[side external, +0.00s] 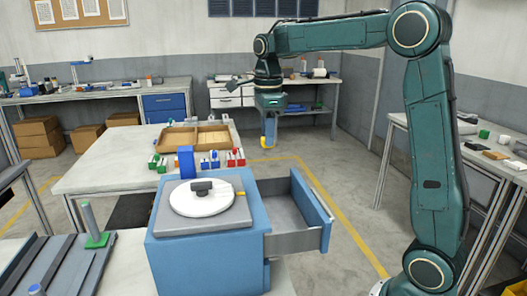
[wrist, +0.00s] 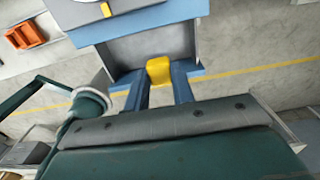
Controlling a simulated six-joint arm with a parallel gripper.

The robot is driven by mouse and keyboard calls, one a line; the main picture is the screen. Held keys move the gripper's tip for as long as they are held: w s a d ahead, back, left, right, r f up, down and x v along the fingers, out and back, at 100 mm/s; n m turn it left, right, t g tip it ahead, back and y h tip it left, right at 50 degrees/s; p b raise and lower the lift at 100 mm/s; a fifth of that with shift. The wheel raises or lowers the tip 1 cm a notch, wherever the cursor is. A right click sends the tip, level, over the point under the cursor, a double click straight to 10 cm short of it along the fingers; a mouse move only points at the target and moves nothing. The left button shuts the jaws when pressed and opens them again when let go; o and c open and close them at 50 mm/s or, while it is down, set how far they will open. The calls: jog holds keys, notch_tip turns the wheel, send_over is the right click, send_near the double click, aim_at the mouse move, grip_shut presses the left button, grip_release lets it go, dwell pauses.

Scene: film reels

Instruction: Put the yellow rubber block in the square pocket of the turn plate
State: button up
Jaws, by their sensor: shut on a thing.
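The yellow rubber block (wrist: 159,69) is held between the two blue fingers of my gripper (wrist: 157,80) in the wrist view. In the side view, my gripper (side external: 268,132) hangs in the air with the yellow block (side external: 266,143) at its tip. It is away from the turn plate, above and behind the open drawer in the picture. The turn plate (side external: 188,205) is a white disc on a grey top, with a dark block-like piece on it. Its edge (wrist: 118,4) shows at the top of the wrist view. I cannot make out the square pocket.
The turn plate sits on a blue cabinet (side external: 205,262) with its drawer (side external: 312,212) pulled open to the right. A blue upright block (side external: 186,161) stands behind the plate. A wooden tray (side external: 196,138) and small coloured parts lie on the white table behind.

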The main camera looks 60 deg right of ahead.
jog(key=w+a+r, duration=0.3)
jog(key=a+r, duration=1)
jog(key=shift+w+a, duration=0.2)
jog(key=shift+a, duration=0.1)
jog(key=shift+f, duration=0.1)
send_over(224, 192)
notch_tip(224, 192, down, 16)
jog(key=shift+r, duration=0.2)
jog(key=shift+f, duration=0.1)
jog(key=shift+f, duration=2)
jog(key=shift+f, duration=0.1)
jog(key=o, duration=1)
jog(key=shift+c, duration=0.2)
